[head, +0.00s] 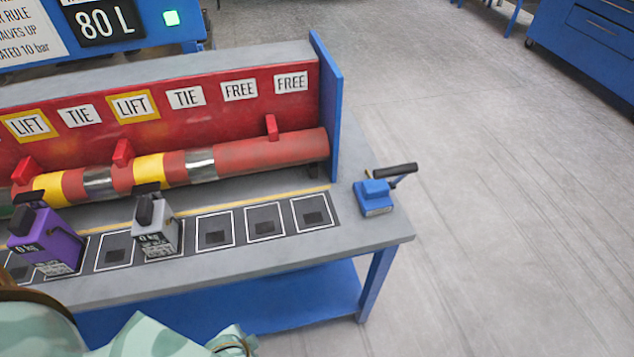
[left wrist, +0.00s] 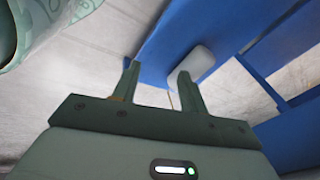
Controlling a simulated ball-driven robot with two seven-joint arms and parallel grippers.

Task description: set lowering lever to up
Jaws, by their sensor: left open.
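The lever unit is a small blue box (head: 374,197) at the right end of the bench top. A grey arm rises from it to a black grip (head: 395,169), which sticks out over the bench's right edge. I cannot tell for certain which set position this is. My left gripper (left wrist: 158,86) shows in the left wrist view, with its two dark fingers apart and nothing held. The lever is not seen in that view. My right gripper is not in view.
The grey bench (head: 370,232) has a blue end panel (head: 326,105) left of the lever. A purple block (head: 50,240) and a grey block (head: 157,232) stand on it, before a red pipe (head: 265,152). Open floor lies to the right. A pale rounded object (left wrist: 190,64) lies beyond the fingers.

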